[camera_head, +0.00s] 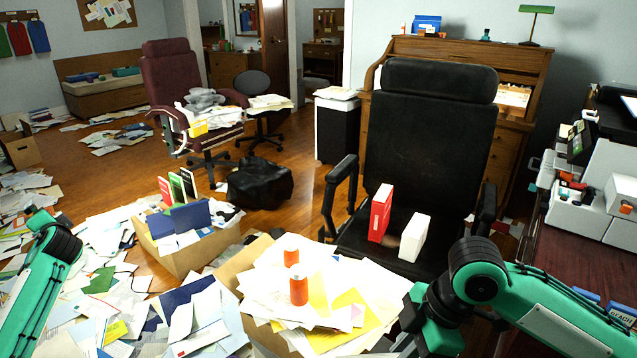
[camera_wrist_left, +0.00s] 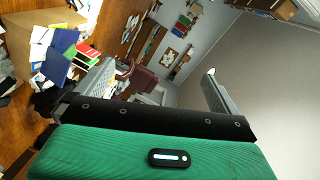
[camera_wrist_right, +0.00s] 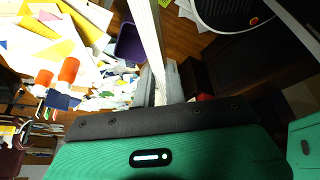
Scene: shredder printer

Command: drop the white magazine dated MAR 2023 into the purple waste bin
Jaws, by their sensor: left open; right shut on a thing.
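My right gripper (camera_wrist_right: 159,80) is shut on a thin white item, seen nearly edge-on in the right wrist view; it looks like the white magazine (camera_wrist_right: 145,30), but no date can be read. The purple waste bin (camera_wrist_right: 129,47) shows just left of the held item in that view, partly hidden by it. I cannot tell the height between them. In the head view the right arm reaches down in front of the black chair, and its fingertips are out of view. My left gripper (camera_wrist_left: 155,92) is open and empty in the left wrist view, with its fingers wide apart.
A red box-like item (camera_head: 380,212) and a white one (camera_head: 414,238) stand on the black chair (camera_head: 425,130). A cardboard box (camera_head: 190,262) and loose papers cover the left floor. A desk (camera_head: 570,265) is at right.

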